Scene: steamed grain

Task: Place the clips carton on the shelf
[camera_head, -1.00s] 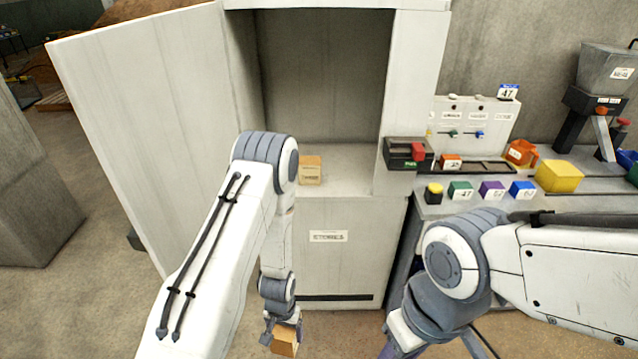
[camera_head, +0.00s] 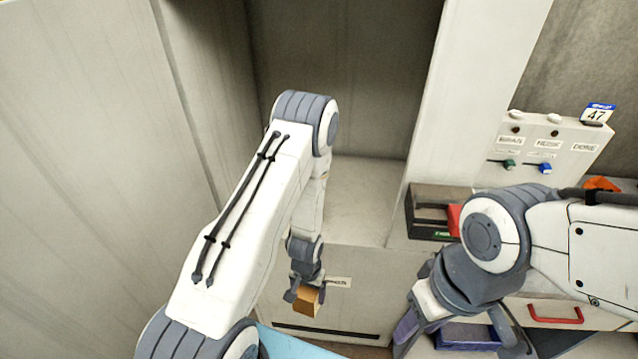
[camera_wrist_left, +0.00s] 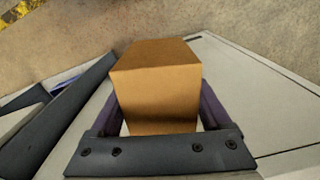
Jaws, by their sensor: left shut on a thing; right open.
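The brown carton (camera_head: 308,299), which I take to be the clips carton, is in my left gripper (camera_head: 304,291), in front of the cabinet's lower panel. The left wrist view also shows the carton (camera_wrist_left: 157,90) between the two fingers; no print is readable on it. The shelf (camera_head: 365,195) is the pale floor of the open cabinet, higher than the carton. My left arm covers its left part. My right gripper (camera_head: 457,337) is open and empty at the lower right, below the workbench edge.
The cabinet door (camera_head: 80,160) stands open at the left. The cabinet's right side wall (camera_head: 475,90) bounds the opening. A dark box with a red part (camera_head: 432,212) sits right beside it. A control panel (camera_head: 550,150) and a red-handled drawer (camera_head: 555,315) are at the right.

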